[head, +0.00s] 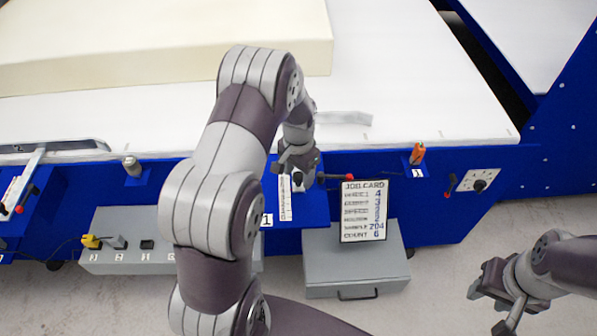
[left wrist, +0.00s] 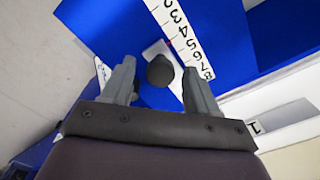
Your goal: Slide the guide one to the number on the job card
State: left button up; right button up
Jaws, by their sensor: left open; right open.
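The guide one knob (left wrist: 160,70), dark and round, stands on a white slide plate (left wrist: 153,50) beside a number scale (left wrist: 182,42) in the left wrist view. A small red mark shows near the scale's middle digits; I cannot read its exact number. My left gripper (head: 297,178) is open, its fingers on either side of the knob; contact is unclear. The scale also shows in the head view (head: 285,198), near a "1" label (head: 267,220). The job card (head: 364,212) leans upright; its blurred first line ends in 4. My right gripper (head: 490,302) is open and empty at lower right.
A cream foam block (head: 170,45) lies on the white table (head: 420,85). A grey box (head: 355,268) with a handle stands below the card. A red-tipped lever (head: 348,177), an orange-handled item (head: 417,153) and a dial plate (head: 478,183) are on the blue front edge.

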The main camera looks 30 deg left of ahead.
pick_arm(q)
notch_tip(320, 180, up, 12)
jog(key=shift+r, duration=0.25)
dwell(0.3)
jog(key=s+d+n, duration=0.1)
jog(key=s+d, duration=0.3)
jog(key=s, duration=0.3)
jog(key=s+d+n+t+p, duration=0.1)
jog(key=s+d, duration=0.4)
jog(key=s, duration=0.3)
jog(key=shift+s+d+r, duration=0.2)
jog(key=shift+s, duration=0.1)
